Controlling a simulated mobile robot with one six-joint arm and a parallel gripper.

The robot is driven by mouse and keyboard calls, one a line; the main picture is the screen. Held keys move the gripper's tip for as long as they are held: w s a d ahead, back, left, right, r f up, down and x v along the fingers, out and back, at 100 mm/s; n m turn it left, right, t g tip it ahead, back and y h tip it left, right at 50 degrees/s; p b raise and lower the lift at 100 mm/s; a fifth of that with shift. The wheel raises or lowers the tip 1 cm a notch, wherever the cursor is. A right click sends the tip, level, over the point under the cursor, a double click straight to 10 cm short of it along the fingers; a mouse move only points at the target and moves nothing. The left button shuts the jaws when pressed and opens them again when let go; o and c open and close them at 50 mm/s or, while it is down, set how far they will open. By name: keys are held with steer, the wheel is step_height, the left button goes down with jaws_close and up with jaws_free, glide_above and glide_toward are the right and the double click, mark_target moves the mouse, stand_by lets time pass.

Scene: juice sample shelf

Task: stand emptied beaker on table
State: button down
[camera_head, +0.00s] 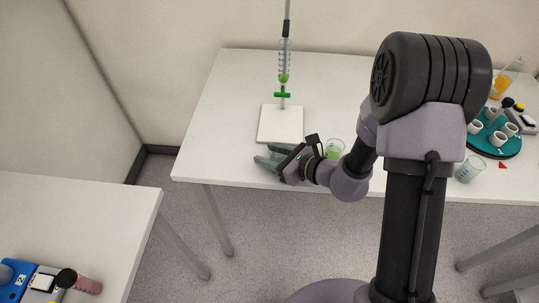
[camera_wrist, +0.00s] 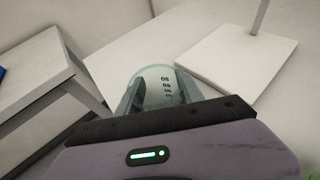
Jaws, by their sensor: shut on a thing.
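My gripper (camera_wrist: 162,92) is shut on a clear glass beaker (camera_wrist: 160,84), which shows between the two fingers in the wrist view. The beaker has dark printed marks on its side, and I see no coloured liquid in it. In the head view my gripper (camera_head: 272,158) is at the front edge of the white table (camera_head: 235,110), in front of the white stand base. The held beaker is hard to make out there. I cannot tell whether it touches the table.
A glass column with green liquid (camera_head: 284,75) is above a white stand base (camera_head: 281,125). A beaker with green liquid (camera_head: 335,148) is just right of my wrist. Another beaker (camera_head: 470,168) and a teal round tray (camera_head: 482,146) with white cups stand at the right. The table's left part is clear.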

steer(key=shift+f, duration=0.25)
steer(key=c, duration=0.7)
jaws_free()
steer(key=shift+r, duration=0.1)
steer(key=shift+c, duration=0.2)
